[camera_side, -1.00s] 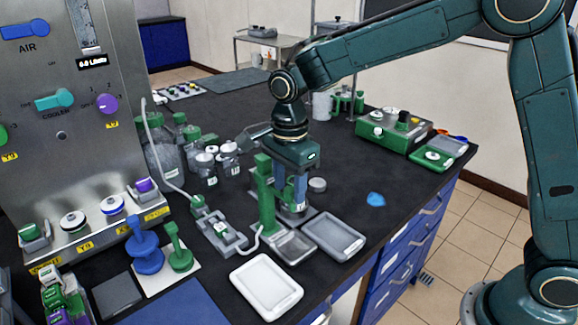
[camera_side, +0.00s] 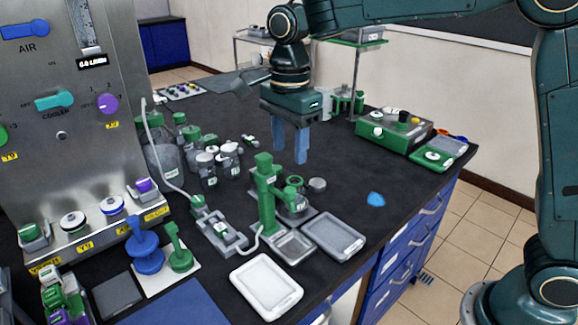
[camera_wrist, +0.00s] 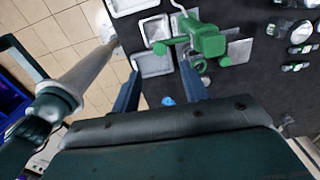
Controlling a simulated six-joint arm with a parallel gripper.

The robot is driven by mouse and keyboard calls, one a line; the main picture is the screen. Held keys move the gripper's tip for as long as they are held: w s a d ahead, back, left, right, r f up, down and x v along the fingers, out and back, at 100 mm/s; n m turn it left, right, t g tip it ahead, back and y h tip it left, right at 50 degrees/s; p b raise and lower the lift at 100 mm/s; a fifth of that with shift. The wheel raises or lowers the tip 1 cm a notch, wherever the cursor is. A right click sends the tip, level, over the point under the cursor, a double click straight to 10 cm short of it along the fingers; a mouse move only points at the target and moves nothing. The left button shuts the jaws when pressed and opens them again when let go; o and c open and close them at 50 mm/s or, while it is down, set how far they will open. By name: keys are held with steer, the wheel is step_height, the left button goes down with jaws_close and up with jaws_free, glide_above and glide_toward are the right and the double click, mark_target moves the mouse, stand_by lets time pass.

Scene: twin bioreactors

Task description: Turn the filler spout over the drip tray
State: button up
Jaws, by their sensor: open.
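The filler (camera_side: 267,205) is a green upright post on a grey base, with green side parts and a ring reaching right near a small jar. I cannot tell which side part is the spout's tip. The drip tray (camera_side: 293,247) is a shallow steel-grey tray in front of the base. My gripper (camera_side: 290,153) is open and empty, pointing down above and behind the filler, apart from it. In the wrist view the green filler (camera_wrist: 207,42) lies beyond my open fingers, with the drip tray (camera_wrist: 155,29) to its left.
A grey tray (camera_side: 334,237) is right of the drip tray and a white tray (camera_side: 266,286) in front. Several lidded bottles (camera_side: 208,165) stand behind left. A blue piece (camera_side: 376,199) lies right on otherwise clear bench. A green device (camera_side: 394,127) stands at the back right.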

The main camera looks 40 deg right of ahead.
steer(key=shift+r, duration=2.35)
steer(key=shift+s, duration=0.1)
steer(key=s+d+r+n+t, duration=0.3)
steer(key=s+d+n, duration=0.55)
steer(key=s, duration=0.35)
steer(key=s+d+f+n+t, duration=0.1)
steer(key=s+d+f+n, duration=0.1)
steer(key=s+n, duration=0.3)
steer(key=s+d+f+n+t, duration=0.1)
steer(key=s+f+n, duration=0.3)
steer(key=s, duration=0.4)
steer(key=shift+d+f+n+t, duration=0.15)
steer(key=shift+d+n+t, duration=0.2)
steer(key=shift+d, duration=0.2)
